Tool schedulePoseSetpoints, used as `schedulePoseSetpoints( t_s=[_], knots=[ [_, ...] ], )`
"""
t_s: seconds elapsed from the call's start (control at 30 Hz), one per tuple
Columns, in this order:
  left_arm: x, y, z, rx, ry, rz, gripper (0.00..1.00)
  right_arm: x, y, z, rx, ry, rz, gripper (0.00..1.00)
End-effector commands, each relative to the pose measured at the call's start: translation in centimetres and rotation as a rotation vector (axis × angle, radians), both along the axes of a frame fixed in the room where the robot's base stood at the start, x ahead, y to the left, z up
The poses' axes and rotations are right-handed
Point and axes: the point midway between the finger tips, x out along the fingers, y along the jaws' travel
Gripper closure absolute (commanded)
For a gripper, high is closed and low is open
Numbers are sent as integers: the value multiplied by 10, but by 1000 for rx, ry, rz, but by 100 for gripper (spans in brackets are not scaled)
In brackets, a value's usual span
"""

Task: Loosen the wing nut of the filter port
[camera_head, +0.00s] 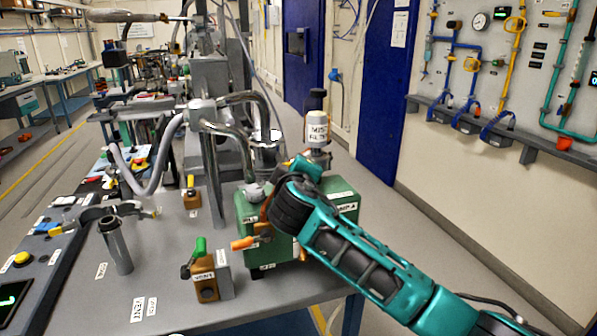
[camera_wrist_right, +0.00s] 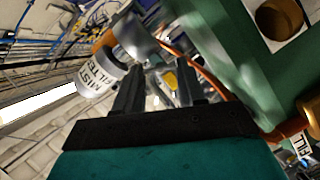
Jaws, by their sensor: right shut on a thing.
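The white mist filter (camera_head: 317,128) with a black top stands at the far right of the green pump box (camera_head: 246,212). In the right wrist view the filter (camera_wrist_right: 97,76) is tilted at upper left, next to a grey metal fitting (camera_wrist_right: 137,38). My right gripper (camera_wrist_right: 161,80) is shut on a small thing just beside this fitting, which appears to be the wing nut. The fingers and the dark background mostly hide it; a yellow patch (camera_wrist_right: 171,79) shows between them. In the head view my right arm hides the gripper's fingertips. My left gripper is not in view.
A metal post (camera_head: 116,246) stands on the grey bench at left. Curved metal pipes (camera_head: 236,132) rise behind the pump. The floor to the right is clear.

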Motion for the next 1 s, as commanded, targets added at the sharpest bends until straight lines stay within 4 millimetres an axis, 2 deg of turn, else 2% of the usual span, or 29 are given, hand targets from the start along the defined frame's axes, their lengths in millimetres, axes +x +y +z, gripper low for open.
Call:
schedulePoseSetpoints(
  t_s=[0.33,0.7,0.73,1.0],
  knots=[
    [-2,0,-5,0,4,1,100,0,1,-6,-369,-120,-1,91],
    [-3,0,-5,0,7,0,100,0,1,-5,-414,-134,-1,91],
    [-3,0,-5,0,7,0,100,0,1,-5,-414,-134,-1,58],
    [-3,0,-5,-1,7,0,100,0,1,-4,-412,-134,-1,34]
  ],
)
